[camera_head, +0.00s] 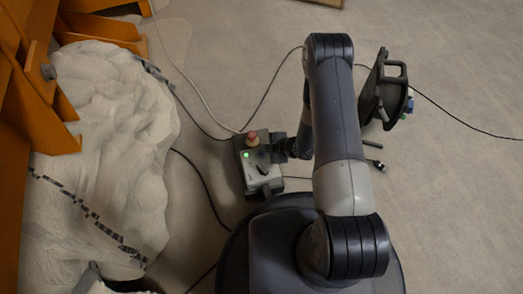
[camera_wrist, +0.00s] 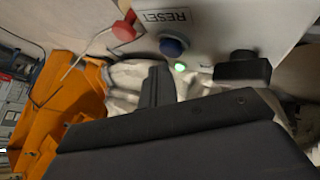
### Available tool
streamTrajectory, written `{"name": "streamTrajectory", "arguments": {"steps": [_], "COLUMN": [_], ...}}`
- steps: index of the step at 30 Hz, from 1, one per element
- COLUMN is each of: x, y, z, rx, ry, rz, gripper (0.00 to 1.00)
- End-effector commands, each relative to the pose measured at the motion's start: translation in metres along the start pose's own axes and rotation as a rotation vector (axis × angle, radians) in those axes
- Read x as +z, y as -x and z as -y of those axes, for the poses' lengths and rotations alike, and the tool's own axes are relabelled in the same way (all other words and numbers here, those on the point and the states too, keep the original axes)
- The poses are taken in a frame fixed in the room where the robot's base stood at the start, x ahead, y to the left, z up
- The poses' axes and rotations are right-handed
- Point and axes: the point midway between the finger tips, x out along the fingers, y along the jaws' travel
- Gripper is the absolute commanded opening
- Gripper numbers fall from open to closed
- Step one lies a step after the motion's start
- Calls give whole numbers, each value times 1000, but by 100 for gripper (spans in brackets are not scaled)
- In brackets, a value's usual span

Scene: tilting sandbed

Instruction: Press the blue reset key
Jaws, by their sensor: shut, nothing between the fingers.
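The blue reset key (camera_wrist: 172,45) is a round blue button in a dark ring on a pale panel. It sits under a label reading RESET (camera_wrist: 165,17), upside down in the wrist view. In the head view the control box (camera_head: 256,181) stands beside my base, and I cannot make out the blue key there. My gripper (camera_head: 284,151) is at the box's right edge. In the wrist view the dark fingertip (camera_wrist: 158,76) shows shut and empty, just below and left of the blue key in the picture, seemingly apart from it.
A red mushroom button (camera_wrist: 124,31), a lit green lamp (camera_wrist: 181,67) and a black knob (camera_wrist: 243,67) sit near the key. Pale sand (camera_head: 120,130) and an orange frame (camera_head: 18,130) fill the left. Cables (camera_head: 205,185) cross the floor. A dark device (camera_head: 385,90) stands at right.

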Motion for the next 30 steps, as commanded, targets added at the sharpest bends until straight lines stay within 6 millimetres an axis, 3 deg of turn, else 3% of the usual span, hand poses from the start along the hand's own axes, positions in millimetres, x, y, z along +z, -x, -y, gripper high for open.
{"name": "streamTrajectory", "arguments": {"steps": [13,30], "x": [-3,-27], "y": [4,37], "z": [-3,-27], "rx": [0,0], "ry": [0,0], "rz": [0,0], "gripper": [0,0]}}
